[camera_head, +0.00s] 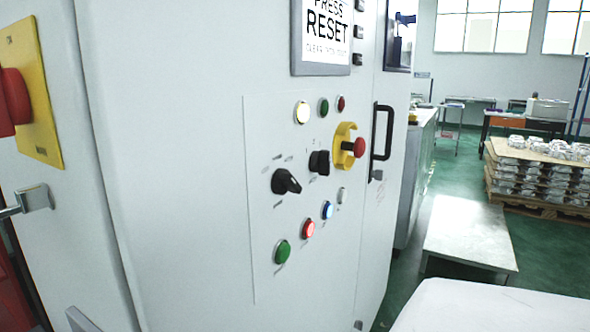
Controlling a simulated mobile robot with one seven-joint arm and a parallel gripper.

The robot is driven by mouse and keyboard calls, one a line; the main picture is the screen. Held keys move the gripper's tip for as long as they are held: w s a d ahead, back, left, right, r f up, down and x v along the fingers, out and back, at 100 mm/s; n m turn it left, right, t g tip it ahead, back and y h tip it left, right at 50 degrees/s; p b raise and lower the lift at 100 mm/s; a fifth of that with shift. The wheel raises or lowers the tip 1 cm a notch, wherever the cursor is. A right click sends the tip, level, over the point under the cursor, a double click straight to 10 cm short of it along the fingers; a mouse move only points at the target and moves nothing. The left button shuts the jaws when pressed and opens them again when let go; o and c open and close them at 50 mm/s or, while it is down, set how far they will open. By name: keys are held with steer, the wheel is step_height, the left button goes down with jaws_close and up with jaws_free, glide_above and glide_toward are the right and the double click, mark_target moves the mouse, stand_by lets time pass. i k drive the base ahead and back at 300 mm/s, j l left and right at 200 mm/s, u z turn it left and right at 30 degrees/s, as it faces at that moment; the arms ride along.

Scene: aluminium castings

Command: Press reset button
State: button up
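A white control panel (262,130) is set in the front of a tall white cabinet. A screen (325,32) above it shows "PRESS RESET"; the smaller line below is hard to read. Low on the panel a slanting row holds a green button (283,252), a lit red button (309,229), a lit blue button (327,210) and a small pale button (342,195). Their labels are too small to read, so I cannot tell which is reset. My gripper is not in view.
A red emergency stop (359,147) with a yellow collar and two black knobs (286,181) stick out from the panel. A black door handle (381,132) is to its right. A low grey table (470,232) and pallets of castings (540,172) stand farther right on green floor.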

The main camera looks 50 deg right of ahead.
mark_target(327, 210)
steer(key=k+l+z, duration=0.1)
steer(key=l+z, duration=0.3)
steer(key=l, duration=0.2)
steer(key=l+z, duration=0.4)
steer(key=l, duration=0.2)
steer(key=k, duration=0.05)
